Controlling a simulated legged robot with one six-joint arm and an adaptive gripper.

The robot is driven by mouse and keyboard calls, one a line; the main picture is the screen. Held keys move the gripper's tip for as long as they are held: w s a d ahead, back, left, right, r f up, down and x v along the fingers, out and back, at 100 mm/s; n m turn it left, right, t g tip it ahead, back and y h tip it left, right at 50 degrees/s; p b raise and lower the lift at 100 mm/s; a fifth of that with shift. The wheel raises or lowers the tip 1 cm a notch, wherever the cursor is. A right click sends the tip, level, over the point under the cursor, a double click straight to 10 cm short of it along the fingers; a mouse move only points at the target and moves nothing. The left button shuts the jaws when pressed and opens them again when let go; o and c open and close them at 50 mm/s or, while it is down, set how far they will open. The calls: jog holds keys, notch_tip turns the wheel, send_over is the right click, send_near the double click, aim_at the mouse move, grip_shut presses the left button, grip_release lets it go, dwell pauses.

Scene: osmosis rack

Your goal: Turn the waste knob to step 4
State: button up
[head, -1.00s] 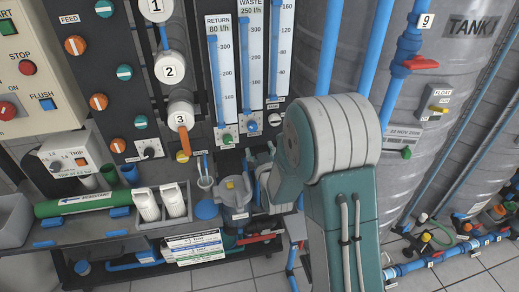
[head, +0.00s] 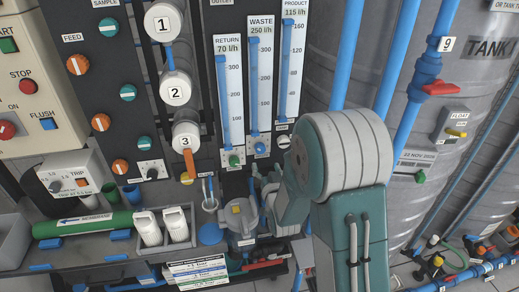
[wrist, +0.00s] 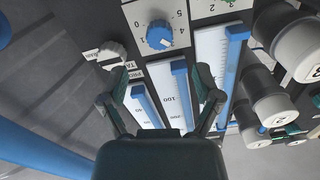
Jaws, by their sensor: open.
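The waste knob (head: 260,147) is a small blue knob below the WASTE gauge (head: 260,80), which reads 250 l/h. In the wrist view the blue knob (wrist: 160,36) sits on a white dial plate with numbers. Its white mark points to the lower right, below the 4; the exact step is hard to read. My gripper (wrist: 163,76) is open and empty, its two fingers apart, over the gauge tubes and below the knob in the picture. It does not touch the knob. In the head view the gripper is small and partly hidden by my arm.
A green return knob (head: 234,160) and a grey product knob (head: 283,141) flank the blue knob. In the wrist view the grey knob (wrist: 113,53) is close to the left finger. Numbered white vessels (wrist: 273,106) stand out at the right. A tank (head: 400,110) stands behind my arm.

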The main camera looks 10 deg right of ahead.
aim_at(260, 151)
jog(key=w, duration=0.8)
jog(key=shift+w, duration=0.3)
grip_shut()
